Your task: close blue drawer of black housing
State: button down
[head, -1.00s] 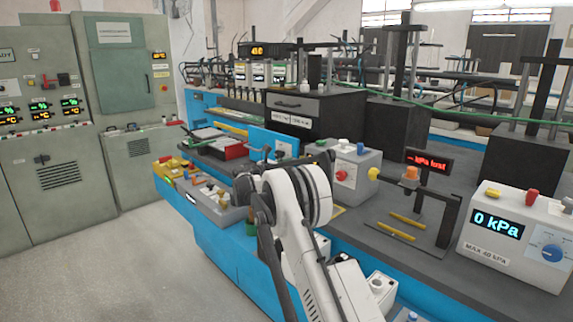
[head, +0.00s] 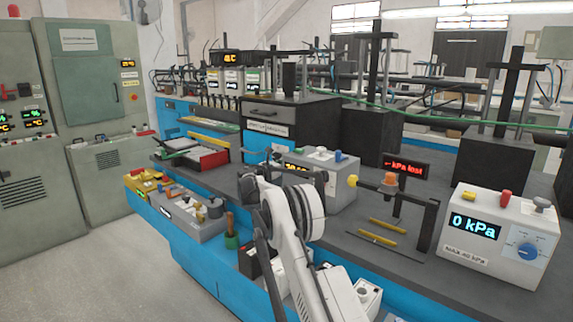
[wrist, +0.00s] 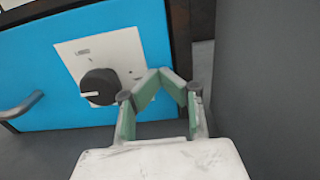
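The black housing (head: 312,112) stands on the bench in the middle of the head view. Its blue drawer (head: 255,146) is at the lower front and looks about flush there; a small remaining gap cannot be ruled out. The grey display box and my arm hide part of it. In the wrist view, the blue drawer front (wrist: 40,60) fills the left, with a handle (wrist: 22,105) and a black knob (wrist: 98,87) on a white plate. My gripper (wrist: 160,74) has its green-padded fingers brought together at the tips, empty, close to the front's right part. Contact is unclear.
A grey display box (head: 325,178) stands near my arm, before the housing. A red-and-white tray (head: 205,157) lies left of the housing. A pressure box (head: 498,235) stands at right. A grey surface (wrist: 262,85) rises right of my gripper.

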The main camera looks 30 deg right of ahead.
jog(key=shift+s+d, duration=0.15)
jog(key=p+v, duration=0.1)
jog(key=v, duration=1.3)
jog(key=shift+r, duration=0.1)
jog(key=shift+a+r, duration=0.25)
jog(key=s+a+r+m+y+p, duration=0.1)
jog(key=s+a+r+m+y, duration=0.5)
jog(key=s, duration=0.5)
jog(key=s+a+r+m+y+p, duration=0.15)
jog(key=s+a+r+m, duration=0.25)
jog(key=s+a+r, duration=0.55)
jog(key=s+a+f+m+y, duration=0.3)
jog(key=s+a, duration=0.3)
jog(key=s, duration=0.5)
jog(key=s+a+f+m+t+y+p, duration=0.1)
jog(key=s+a+f+m+y, duration=0.2)
jog(key=s, duration=0.9)
jog(key=s+a+f+m+t+y+p, duration=0.1)
jog(key=s+a+f+m+y, duration=0.3)
jog(key=s+a, duration=0.4)
jog(key=s+m, duration=0.1)
jog(key=s, duration=0.3)
jog(key=shift+s+a+f, duration=0.15)
jog(key=shift+a+f, duration=0.2)
jog(key=shift+f, duration=0.05)
